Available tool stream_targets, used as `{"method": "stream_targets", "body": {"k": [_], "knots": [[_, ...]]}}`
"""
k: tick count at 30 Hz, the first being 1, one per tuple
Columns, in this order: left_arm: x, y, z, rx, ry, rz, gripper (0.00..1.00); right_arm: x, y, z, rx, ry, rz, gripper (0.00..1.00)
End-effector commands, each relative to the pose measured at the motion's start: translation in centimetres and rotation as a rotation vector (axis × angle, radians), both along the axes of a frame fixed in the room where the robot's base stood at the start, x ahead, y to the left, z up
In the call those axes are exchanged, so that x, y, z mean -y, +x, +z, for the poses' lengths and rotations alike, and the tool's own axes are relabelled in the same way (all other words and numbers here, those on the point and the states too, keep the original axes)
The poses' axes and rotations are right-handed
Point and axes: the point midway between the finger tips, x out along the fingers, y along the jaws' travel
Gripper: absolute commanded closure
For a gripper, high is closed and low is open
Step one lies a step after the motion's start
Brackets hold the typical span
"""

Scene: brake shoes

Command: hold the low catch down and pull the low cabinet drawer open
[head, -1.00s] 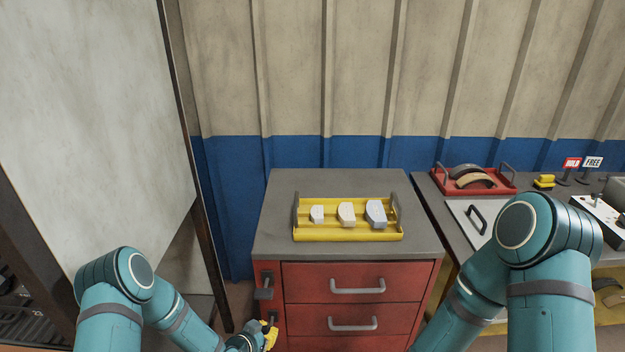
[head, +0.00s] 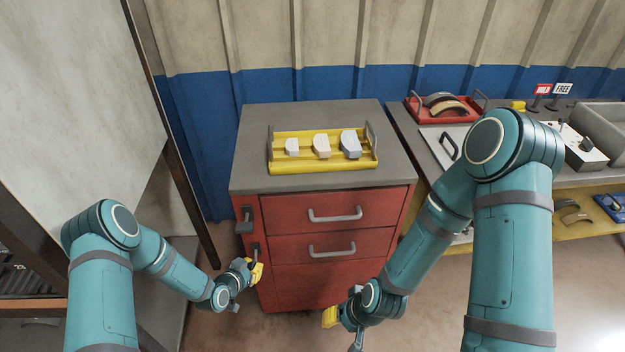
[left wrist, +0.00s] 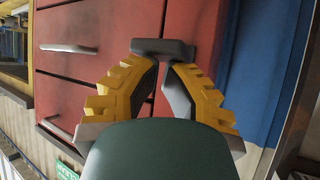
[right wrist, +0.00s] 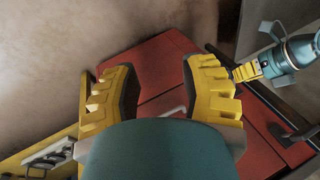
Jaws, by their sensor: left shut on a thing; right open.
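The red cabinet (head: 285,285) has two handled drawers, both looking closed. The low drawer (head: 370,245) has a grey bar handle (head: 332,250). The dark low catch (head: 253,251) is at the cabinet's left front edge, below a similar upper catch (head: 243,222). My left gripper (head: 257,271) is at the low catch; in the left wrist view its yellow fingers are shut on the dark catch piece (left wrist: 163,47). My right gripper (head: 330,316) is open and empty, in front of and below the low handle. In the right wrist view a pale handle (right wrist: 174,112) shows between its fingers, apart from them.
A yellow tray (head: 325,165) with three pale blocks stands on the cabinet top. To the right is a bench with a red tray (head: 412,112) of brake shoes and a control box (head: 585,155). A pale panel (head: 70,100) stands at the left. Floor in front is clear.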

Motion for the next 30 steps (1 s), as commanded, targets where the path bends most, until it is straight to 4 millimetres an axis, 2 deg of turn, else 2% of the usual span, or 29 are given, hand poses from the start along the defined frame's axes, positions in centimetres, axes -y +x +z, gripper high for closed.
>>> {"method": "stream_targets", "body": {"k": [5, 11, 15, 18, 24, 30], "knots": [[0.1, -0.2, -0.1, -0.005, -0.001, -0.001, 1.0, 0.1, 1.5, -1.1, 0.037, 0.005, -0.072, 0.57], [0.0, -0.2, -0.2, -0.007, 0.0, -0.001, 1.0, 0.4, 6.5, -4.2, 0.179, 0.054, -0.335, 0.57], [0.0, -0.2, -0.2, -0.007, 0.0, -0.001, 1.0, 0.8, 10.1, -6.2, 0.306, 0.138, -0.555, 0.57], [0.0, -0.2, -0.2, -0.007, 0.0, -0.001, 1.0, 1.1, 12.0, -7.4, 0.394, 0.221, -0.702, 0.57], [0.0, -0.2, -0.2, -0.008, 0.0, -0.001, 1.0, 1.8, 14.5, -9.0, 0.564, 0.433, -0.967, 0.57], [0.0, -0.2, -0.2, -0.008, 0.0, -0.001, 1.0, 2.4, 15.1, -9.5, 0.688, 0.647, -1.142, 0.57]]}}
